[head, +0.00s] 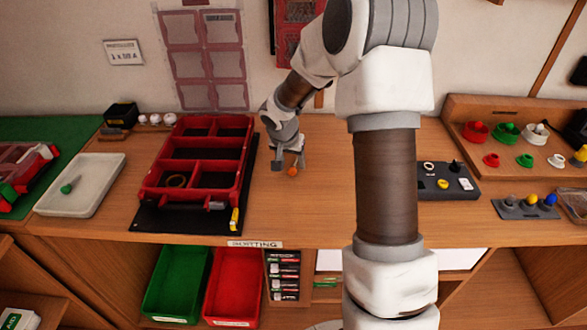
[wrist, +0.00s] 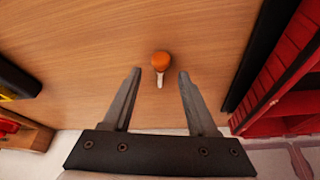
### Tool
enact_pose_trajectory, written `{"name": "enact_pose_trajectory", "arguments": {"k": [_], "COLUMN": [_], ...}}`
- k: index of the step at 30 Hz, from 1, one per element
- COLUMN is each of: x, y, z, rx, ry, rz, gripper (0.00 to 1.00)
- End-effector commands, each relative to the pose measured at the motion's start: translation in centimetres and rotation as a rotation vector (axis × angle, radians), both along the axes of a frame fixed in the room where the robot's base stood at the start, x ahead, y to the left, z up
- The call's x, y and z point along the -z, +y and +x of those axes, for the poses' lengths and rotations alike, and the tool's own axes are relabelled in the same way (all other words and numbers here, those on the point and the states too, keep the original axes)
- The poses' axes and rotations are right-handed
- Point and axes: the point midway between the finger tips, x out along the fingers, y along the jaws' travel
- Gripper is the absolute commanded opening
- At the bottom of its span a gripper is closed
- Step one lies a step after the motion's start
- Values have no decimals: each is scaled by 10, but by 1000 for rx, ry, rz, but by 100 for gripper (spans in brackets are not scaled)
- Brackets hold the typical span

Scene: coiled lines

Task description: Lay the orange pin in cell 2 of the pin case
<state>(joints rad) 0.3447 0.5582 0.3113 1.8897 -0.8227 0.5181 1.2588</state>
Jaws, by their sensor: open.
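The orange pin (head: 292,171) lies on the wooden bench just right of the red case. In the wrist view the pin (wrist: 161,58) shows a round orange head and a short pale shaft pointing towards my gripper. My gripper (head: 288,163) is open above the bench, close to the pin. In the wrist view its two fingers (wrist: 158,73) stand apart on either side of the pin's shaft, with nothing gripped. I cannot read any cell numbers.
A dark mat (head: 150,218) lies under the case, with a yellow item (head: 234,220) at its corner. A dark grey block (head: 440,194) stands at right. Bare bench (head: 330,220) lies in front of the gripper.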

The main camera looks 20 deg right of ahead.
Motion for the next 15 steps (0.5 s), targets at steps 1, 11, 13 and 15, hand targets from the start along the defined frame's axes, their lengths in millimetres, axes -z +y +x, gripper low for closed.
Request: {"name": "enact_pose_trajectory", "arguments": {"k": [1,11,13,15], "x": [7,25,25,25], "y": [-2,-7,-7,-7], "z": [3,10,10,9], "rx": [2,1,1,1], "ry": [2,-1,-2,-1], "rz": [2,1,0,1], "gripper": [58,58,58,57]}}
